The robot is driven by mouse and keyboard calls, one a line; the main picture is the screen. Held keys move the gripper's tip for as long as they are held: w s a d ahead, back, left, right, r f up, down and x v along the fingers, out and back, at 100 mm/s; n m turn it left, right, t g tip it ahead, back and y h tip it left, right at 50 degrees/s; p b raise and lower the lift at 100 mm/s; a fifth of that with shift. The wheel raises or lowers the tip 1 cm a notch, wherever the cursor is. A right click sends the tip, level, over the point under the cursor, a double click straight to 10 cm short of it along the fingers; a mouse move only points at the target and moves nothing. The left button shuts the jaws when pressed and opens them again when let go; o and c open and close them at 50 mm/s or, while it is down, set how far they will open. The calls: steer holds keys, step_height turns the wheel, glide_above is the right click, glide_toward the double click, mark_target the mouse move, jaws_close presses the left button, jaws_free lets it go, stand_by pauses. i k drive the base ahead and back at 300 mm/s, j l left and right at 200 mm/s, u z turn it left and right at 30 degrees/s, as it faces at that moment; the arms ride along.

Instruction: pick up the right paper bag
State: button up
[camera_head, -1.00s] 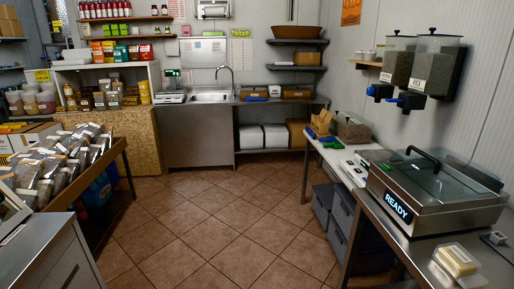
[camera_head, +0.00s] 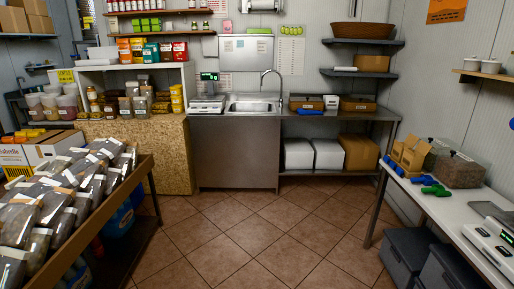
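Two brown paper bags seem to stand side by side on the white table at the right. The right paper bag (camera_head: 414,153) is taller in view and stands next to a grey-brown block-like container. The left paper bag (camera_head: 397,152) is partly hidden and overlaps it, so their edges are hard to tell apart. My gripper is not in view.
The white table (camera_head: 440,205) also bears blue and green scoop-like items (camera_head: 436,189) and a scale (camera_head: 494,243). Grey bins (camera_head: 408,254) stand under it. A sloped rack of filled bags (camera_head: 60,200) is at left. The tiled floor (camera_head: 250,240) between is clear.

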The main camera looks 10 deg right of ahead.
mark_target(412, 161)
steer(key=i, duration=1.9)
steer(key=i+l+z, duration=0.1)
steer(key=i+z, duration=0.2)
steer(key=i, duration=0.2)
steer(key=i+z, duration=0.25)
steer(key=i, duration=0.25)
steer(key=i+j+z, duration=0.3)
steer(key=i, duration=0.15)
steer(key=i+j+z, duration=0.15)
steer(key=i+z, duration=0.15)
steer(key=i, duration=0.2)
